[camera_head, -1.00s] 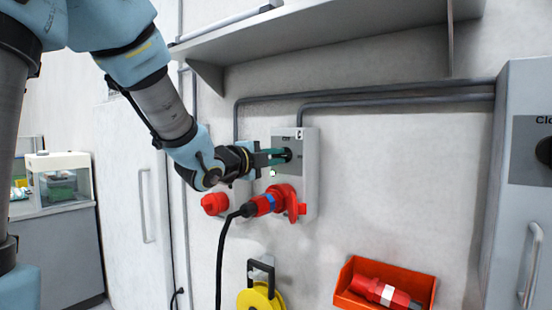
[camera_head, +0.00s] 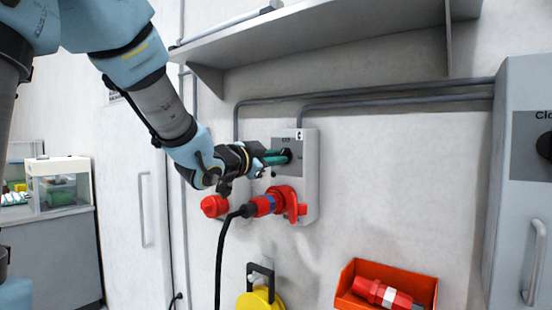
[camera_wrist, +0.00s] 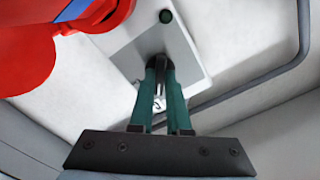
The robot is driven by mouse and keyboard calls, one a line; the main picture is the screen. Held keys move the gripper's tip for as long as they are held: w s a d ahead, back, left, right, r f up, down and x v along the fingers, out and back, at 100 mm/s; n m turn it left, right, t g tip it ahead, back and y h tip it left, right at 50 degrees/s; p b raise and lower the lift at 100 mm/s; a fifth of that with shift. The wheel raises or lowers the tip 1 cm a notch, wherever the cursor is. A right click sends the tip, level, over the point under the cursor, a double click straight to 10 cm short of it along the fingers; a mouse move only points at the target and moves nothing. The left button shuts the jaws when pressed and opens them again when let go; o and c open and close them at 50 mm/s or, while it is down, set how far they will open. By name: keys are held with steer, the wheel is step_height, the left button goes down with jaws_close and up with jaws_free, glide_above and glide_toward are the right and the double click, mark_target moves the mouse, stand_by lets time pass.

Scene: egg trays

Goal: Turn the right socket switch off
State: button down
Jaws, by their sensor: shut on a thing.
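The right socket box (camera_head: 310,175) is a grey wall unit with a dark grey switch plate on its upper front. Its black rotary switch (camera_head: 289,155) is partly covered by my gripper's fingertips. My gripper (camera_head: 284,157) has green fingers and is shut on the switch, reaching in from the left. The wrist view shows the fingers (camera_wrist: 159,62) close together against the plate of the box (camera_wrist: 190,55); the switch is hidden between them there. A red plug (camera_head: 262,205) with a black cable sits in the socket below the switch.
A second socket with a red cap (camera_head: 214,205) is to the left, partly behind my arm. A shelf (camera_head: 330,40) hangs above. Below are an orange bin (camera_head: 345,290) with a red connector and a yellow reel (camera_head: 258,300). A grey cabinet (camera_head: 515,220) stands at right.

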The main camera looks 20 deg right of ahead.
steer(key=n, duration=0.3)
steer(key=shift+n+p, duration=0.95)
steer(key=shift+n, duration=1.25)
steer(key=c, duration=0.9)
jaws_free()
steer(key=b+v, duration=0.2)
steer(key=v, duration=0.9)
steer(key=shift+b, duration=0.4)
